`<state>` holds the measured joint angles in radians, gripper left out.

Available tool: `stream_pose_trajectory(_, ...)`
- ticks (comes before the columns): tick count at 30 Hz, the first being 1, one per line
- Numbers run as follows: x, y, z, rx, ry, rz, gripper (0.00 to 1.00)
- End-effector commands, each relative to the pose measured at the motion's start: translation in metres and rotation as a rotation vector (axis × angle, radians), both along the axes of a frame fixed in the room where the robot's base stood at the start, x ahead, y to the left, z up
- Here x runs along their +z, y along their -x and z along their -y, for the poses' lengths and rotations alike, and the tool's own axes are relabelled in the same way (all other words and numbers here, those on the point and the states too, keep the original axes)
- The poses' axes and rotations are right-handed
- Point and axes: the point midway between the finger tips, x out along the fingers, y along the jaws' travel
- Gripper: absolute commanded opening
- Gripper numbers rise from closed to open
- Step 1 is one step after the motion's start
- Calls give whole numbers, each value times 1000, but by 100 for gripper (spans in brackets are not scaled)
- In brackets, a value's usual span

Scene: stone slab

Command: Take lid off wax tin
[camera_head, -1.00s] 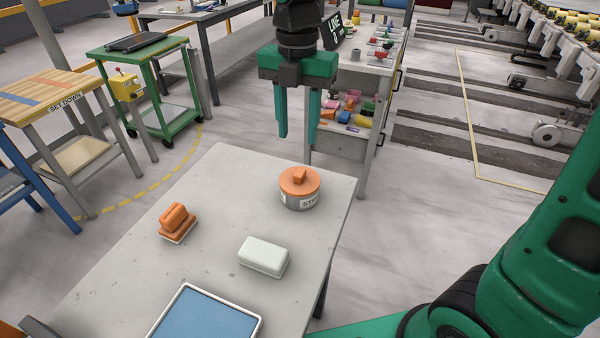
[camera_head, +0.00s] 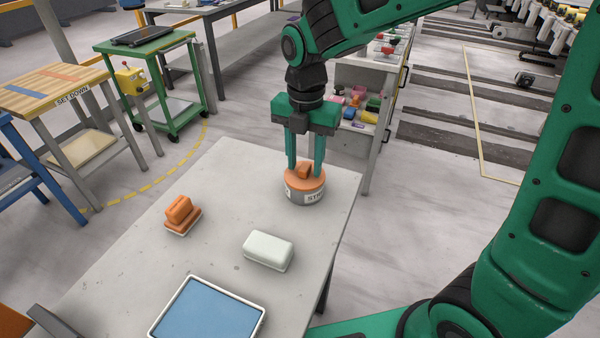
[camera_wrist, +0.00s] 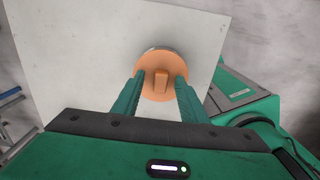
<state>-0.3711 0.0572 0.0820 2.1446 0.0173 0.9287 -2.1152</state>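The wax tin (camera_head: 305,196) is a round grey tin with a white label, upright near the far right corner of the stone slab (camera_head: 150,262). Its orange lid (camera_head: 318,181) with a raised bar knob (camera_head: 304,170) sits on top. My gripper (camera_head: 305,170) is directly above the tin, pointing down. Its two green fingers stand apart at either side of the knob, with tips at about lid height. In the wrist view the lid (camera_wrist: 152,94) and knob (camera_wrist: 160,80) lie between the fingers, with gaps to the knob. Whether the tips touch the lid is unclear.
On the slab are an orange-handled block (camera_head: 181,213), a white rounded block (camera_head: 268,250) and a blue-topped tray (camera_head: 208,310). A green cart (camera_head: 150,50) and a wooden set-down table (camera_head: 55,92) stand to the left. Shelves with coloured items are behind.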

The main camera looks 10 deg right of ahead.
Motion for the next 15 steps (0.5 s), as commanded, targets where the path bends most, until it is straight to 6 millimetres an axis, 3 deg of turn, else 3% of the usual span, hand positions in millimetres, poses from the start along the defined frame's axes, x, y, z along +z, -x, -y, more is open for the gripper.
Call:
stream_pose_trajectory(5, 0, 0, 0, 0, 0, 0, 39)
stream_pose_trajectory(10, 0, 0, 0, 0, 0, 0, 1)
stream_pose_trajectory(15, 0, 0, 0, 0, 0, 0, 0)
